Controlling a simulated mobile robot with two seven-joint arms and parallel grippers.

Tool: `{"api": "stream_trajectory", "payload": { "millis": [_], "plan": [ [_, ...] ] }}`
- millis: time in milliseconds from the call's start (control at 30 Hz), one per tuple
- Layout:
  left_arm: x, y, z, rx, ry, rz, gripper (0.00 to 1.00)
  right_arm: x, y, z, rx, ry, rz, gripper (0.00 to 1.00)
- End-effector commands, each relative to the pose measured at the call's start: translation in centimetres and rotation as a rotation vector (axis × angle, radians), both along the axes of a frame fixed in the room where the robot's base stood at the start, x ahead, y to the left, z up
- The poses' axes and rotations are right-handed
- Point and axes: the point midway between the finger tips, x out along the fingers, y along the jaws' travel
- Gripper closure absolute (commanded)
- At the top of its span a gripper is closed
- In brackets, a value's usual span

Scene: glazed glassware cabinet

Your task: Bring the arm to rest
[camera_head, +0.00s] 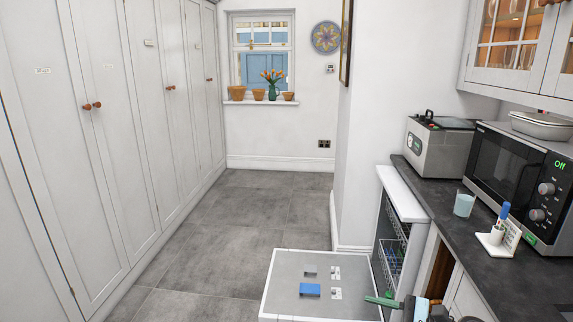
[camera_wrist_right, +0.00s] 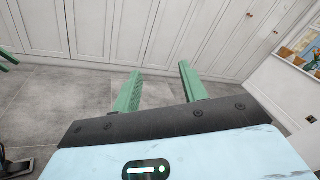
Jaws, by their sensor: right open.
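In the head view one green finger and part of the dark wrist of my right gripper (camera_head: 384,301) show at the bottom, above the right edge of the open dishwasher door. In the right wrist view the two green fingers of my right gripper (camera_wrist_right: 160,68) are spread apart with nothing between them. Green finger-like parts, seemingly of my left gripper (camera_wrist_right: 6,60), are cut off at the left edge of that view. The left gripper does not show in the head view. The glazed cabinet (camera_head: 512,55) hangs at the upper right; glassware shows dimly behind its panes.
The lowered dishwasher door (camera_head: 285,278) blocks the lower middle. The dark worktop (camera_head: 420,182) at right holds a tumbler (camera_head: 464,204), a microwave (camera_head: 500,165) and a metal appliance (camera_head: 437,145). Tall white cupboards (camera_head: 110,120) line the left. The grey floor (camera_head: 225,225) between is clear.

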Motion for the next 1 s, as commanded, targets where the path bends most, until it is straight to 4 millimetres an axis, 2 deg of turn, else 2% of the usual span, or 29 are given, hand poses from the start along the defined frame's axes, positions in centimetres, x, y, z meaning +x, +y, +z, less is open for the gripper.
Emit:
{"api": "stream_trajectory", "payload": {
  "millis": [267,400,500,633,800,1000],
  "plan": [
    [-0.3,0.0,-0.3,0.001,0.008,0.000,0.64,2.9,-2.6,-5.0,-0.424,-0.217,-0.137,0.57],
    [-0.5,0.0,-0.4,0.001,0.011,0.000,0.64,4.8,-5.4,-7.5,-0.742,-0.388,-0.195,0.57],
    [-0.5,0.1,-0.5,0.001,0.013,0.001,0.64,6.0,-7.9,-8.6,-0.985,-0.522,-0.216,0.57],
    [-0.6,0.1,-0.6,0.001,0.015,0.001,0.64,7.4,-11.2,-9.2,-1.302,-0.700,-0.212,0.57],
    [-0.8,0.1,-0.7,0.002,0.017,0.001,0.64,8.9,-15.1,-8.4,-1.718,-0.939,-0.152,0.57],
    [-0.9,0.3,-0.9,0.006,0.020,-0.001,0.64,9.9,-17.8,-6.6,-2.094,-1.159,-0.039,0.57]
  ]
}}
